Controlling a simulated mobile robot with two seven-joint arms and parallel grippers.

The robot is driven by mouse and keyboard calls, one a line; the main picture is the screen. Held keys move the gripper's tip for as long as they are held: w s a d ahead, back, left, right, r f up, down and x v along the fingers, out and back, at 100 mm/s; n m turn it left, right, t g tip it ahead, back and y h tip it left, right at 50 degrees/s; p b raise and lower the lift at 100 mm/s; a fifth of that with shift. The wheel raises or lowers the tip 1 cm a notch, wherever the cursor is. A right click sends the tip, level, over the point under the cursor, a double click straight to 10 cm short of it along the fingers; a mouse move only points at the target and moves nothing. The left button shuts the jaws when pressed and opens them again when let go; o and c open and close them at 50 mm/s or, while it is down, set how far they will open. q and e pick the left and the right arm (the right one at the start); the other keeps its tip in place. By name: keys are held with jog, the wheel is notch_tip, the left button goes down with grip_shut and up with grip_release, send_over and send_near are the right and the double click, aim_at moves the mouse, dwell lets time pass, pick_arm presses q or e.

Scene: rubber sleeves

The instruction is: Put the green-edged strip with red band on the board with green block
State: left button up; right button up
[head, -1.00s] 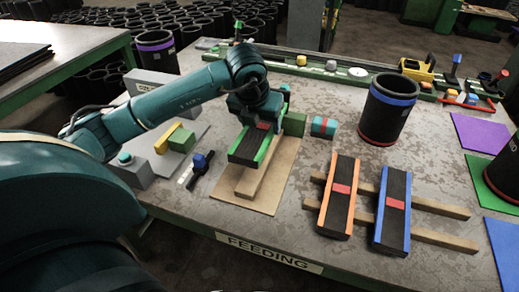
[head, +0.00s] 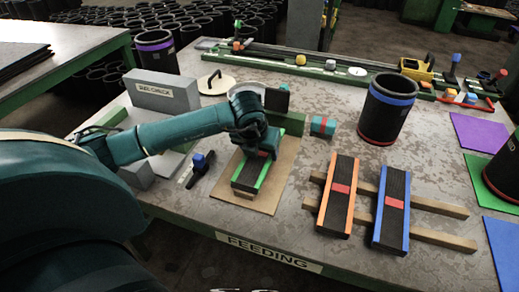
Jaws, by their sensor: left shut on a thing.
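The green-edged strip (head: 250,176) is dark and ribbed, with a red band mostly hidden under my gripper. It is at or just above the brown board (head: 270,198); I cannot tell whether it rests on the board's wooden bar, now mostly covered. The green block (head: 290,121) is at the board's far end, just beyond the strip, partly behind my gripper. My left gripper (head: 262,152) is shut on the strip around its red band. My right gripper is not in view.
An orange-edged strip (head: 333,212) and a blue-edged strip (head: 386,228) lie on wooden bars to the right. A teal roll with a red band (head: 323,127) is close to the green block. A black cylinder with a blue ring (head: 388,112) stands behind. A blue-topped black tool (head: 200,168) lies left of the board.

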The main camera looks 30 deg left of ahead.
pick_arm(q)
jog(key=o, duration=1)
jog(key=shift+r, duration=0.1)
jog(key=v, duration=1.2)
jog(key=shift+s, duration=0.1)
